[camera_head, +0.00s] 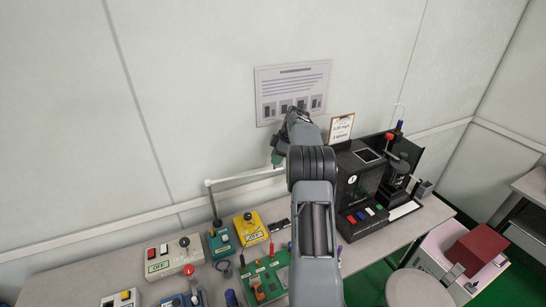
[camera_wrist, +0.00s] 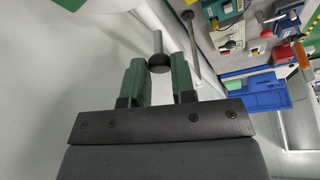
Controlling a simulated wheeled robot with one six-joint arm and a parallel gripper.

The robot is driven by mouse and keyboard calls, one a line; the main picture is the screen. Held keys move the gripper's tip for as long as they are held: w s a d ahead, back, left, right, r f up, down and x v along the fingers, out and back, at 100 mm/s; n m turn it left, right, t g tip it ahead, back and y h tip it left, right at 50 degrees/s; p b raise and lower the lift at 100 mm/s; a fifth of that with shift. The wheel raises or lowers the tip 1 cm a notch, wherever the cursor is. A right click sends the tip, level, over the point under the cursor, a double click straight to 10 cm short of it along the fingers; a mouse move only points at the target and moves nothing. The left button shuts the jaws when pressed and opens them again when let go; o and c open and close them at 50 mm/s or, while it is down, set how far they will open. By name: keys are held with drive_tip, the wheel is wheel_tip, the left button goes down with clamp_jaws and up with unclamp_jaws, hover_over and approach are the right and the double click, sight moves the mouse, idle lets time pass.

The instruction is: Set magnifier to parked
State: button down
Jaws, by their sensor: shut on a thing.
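The magnifier's pale arm (camera_head: 245,177) reaches level along the wall from an upright post (camera_head: 213,205) at the back of the bench. Its right end runs behind my arm, and its head is hidden in the head view. My gripper (camera_head: 278,157) is at that end, near the wall and above the bench. In the wrist view, the green fingers of my gripper (camera_wrist: 159,82) are shut on a dark round knob (camera_wrist: 160,62) with a grey rod (camera_wrist: 158,40). It seems to be the magnifier's handle. The lens is not clearly visible.
Below stand a yellow box (camera_head: 250,228), a teal box (camera_head: 220,242), a grey switch box (camera_head: 172,258) and a green circuit board (camera_head: 265,280). A black test fixture (camera_head: 350,190) stands right of my arm. A notice (camera_head: 292,92) hangs on the wall close to my gripper.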

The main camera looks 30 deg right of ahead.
drive_tip(key=shift+w+a, duration=0.1)
drive_tip(key=shift+w, duration=0.2)
drive_tip(key=shift+r, duration=0.1)
drive_tip(key=c, duration=1.1)
unclamp_jaws()
drive_tip(key=shift+w, duration=0.2)
drive_tip(key=shift+o, duration=0.8)
drive_tip(key=shift+s, duration=0.1)
drive_tip(key=shift+d, duration=0.25)
drive_tip(key=p+v, duration=0.1)
drive_tip(key=v, duration=1.2)
drive_tip(key=shift+d+r+p, duration=0.15)
drive_tip(key=shift+r+p, duration=0.1)
drive_tip(key=shift+p, duration=0.15)
